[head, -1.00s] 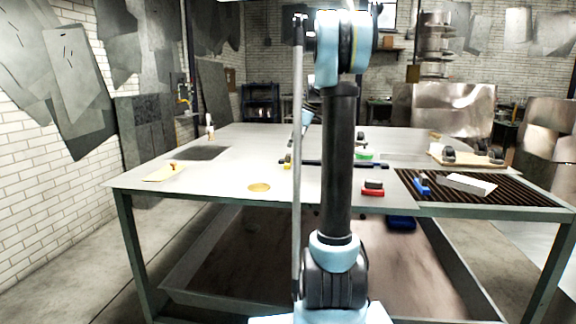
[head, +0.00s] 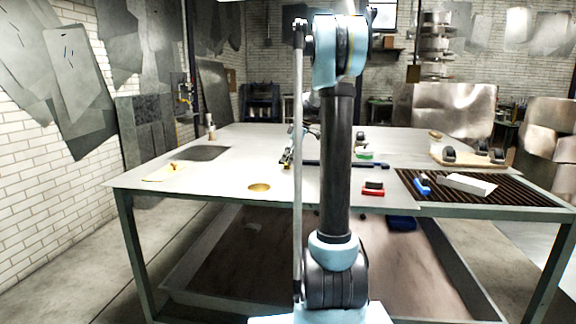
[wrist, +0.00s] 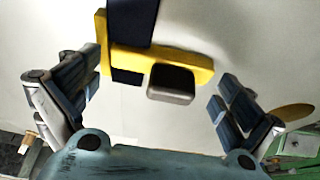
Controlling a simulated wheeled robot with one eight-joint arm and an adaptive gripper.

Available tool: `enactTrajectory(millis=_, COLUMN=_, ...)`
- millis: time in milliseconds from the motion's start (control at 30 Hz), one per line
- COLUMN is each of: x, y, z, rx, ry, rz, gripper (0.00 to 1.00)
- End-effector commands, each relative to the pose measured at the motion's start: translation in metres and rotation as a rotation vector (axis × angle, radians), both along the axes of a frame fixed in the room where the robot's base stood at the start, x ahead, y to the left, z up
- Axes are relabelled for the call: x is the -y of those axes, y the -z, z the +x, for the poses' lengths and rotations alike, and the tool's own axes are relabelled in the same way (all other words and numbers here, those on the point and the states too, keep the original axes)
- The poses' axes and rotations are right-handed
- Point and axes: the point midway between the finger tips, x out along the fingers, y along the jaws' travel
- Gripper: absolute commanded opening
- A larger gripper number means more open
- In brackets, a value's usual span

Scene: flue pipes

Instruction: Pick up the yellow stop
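The yellow stop (wrist: 190,64) is an L-shaped yellow piece in the upper middle of the wrist view. A dark blue bar (wrist: 131,22) runs against it, and a dark grey rounded block (wrist: 172,82) sits at its near side. My gripper (wrist: 158,86) is open, with one finger to the left of the stop and the other to its right, and nothing is gripped. In the head view my gripper (head: 290,152) is low over the table beside the left end of the dark blue bar (head: 345,164). It largely hides the stop there, and my arm hides part of the bar.
The table (head: 225,180) is mostly clear at front left. A brass disc (head: 259,187) lies near the front. A red block (head: 373,188) and a slatted dark grate (head: 490,190) with a white bar (head: 468,184) lie to the right.

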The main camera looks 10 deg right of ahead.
Motion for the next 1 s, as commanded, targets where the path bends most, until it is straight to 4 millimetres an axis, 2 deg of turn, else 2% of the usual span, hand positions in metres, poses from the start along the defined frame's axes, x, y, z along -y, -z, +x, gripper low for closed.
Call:
enactTrajectory(millis=33, x=0.0, y=0.0, z=0.0, rx=0.0, ry=0.0, rz=0.0, gripper=0.84)
enactTrajectory(millis=133, x=0.0, y=0.0, z=0.0, rx=0.0, ry=0.0, rz=0.0, gripper=0.61)
enactTrajectory(millis=167, x=0.0, y=0.0, z=0.0, rx=0.0, ry=0.0, rz=0.0, gripper=0.6)
enactTrajectory(millis=433, x=0.0, y=-0.001, z=0.0, rx=0.0, ry=0.0, rz=0.0, gripper=0.59)
enactTrajectory(millis=567, x=0.001, y=-0.008, z=0.0, rx=0.0, ry=0.001, rz=0.0, gripper=0.59)
enactTrajectory(millis=1000, x=0.001, y=-0.078, z=0.0, rx=0.0, ry=0.001, rz=0.0, gripper=0.59)
